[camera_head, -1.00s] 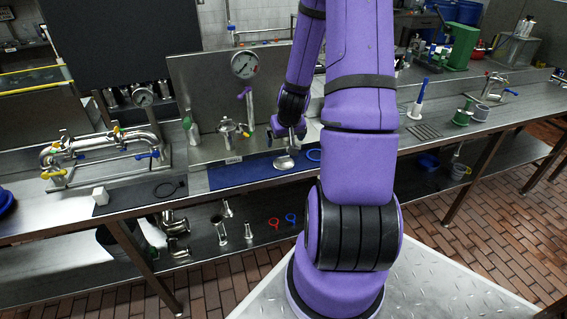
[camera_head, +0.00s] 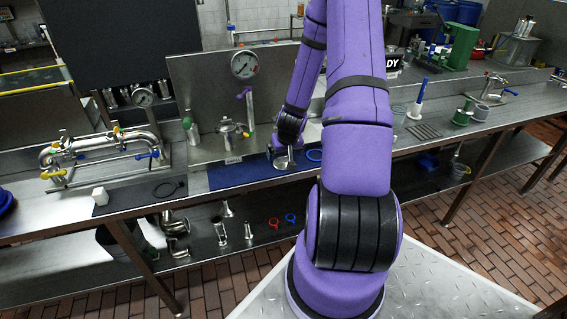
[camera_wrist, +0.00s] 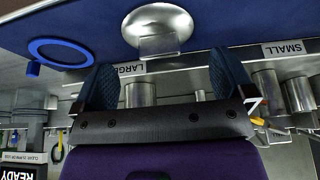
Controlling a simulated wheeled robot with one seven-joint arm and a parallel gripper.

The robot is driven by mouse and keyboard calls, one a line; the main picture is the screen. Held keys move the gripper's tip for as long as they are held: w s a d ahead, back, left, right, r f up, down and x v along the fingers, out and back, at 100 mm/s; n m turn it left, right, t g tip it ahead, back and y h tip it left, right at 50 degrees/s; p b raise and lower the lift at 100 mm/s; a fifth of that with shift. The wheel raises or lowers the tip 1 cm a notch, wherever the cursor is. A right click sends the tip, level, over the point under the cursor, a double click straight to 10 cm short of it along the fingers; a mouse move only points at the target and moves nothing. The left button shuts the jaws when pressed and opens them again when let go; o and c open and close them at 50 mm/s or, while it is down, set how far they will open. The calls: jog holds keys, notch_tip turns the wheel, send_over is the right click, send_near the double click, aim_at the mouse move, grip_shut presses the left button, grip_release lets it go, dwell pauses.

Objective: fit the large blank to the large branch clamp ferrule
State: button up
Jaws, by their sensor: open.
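The large blank, a shiny silver disc (camera_head: 283,163), is on the blue mat (camera_head: 225,178); in the wrist view the disc (camera_wrist: 157,24) lies just ahead of the fingertips. My gripper (camera_head: 287,147) is directly above and behind the disc, partly hidden by its own wrist. In the wrist view my gripper (camera_wrist: 163,62) is open, with the two dark blue fingers apart and nothing between them. A LARGE label (camera_wrist: 128,68) is beside the disc, and a metal cylinder (camera_wrist: 140,95) shows behind it. I cannot tell which fitting is the large branch clamp ferrule.
A blue ring (camera_wrist: 60,52) lies on the mat left of the disc in the wrist view. A SMALL label (camera_wrist: 285,48) is at its right. A pressure gauge (camera_head: 244,65) and a valve fitting (camera_head: 230,130) stand behind the mat. Pipework (camera_head: 100,150) is at the left.

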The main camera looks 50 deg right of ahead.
aim_at(283, 157)
jog(key=shift+x, duration=1.55)
jog(key=c, duration=0.9)
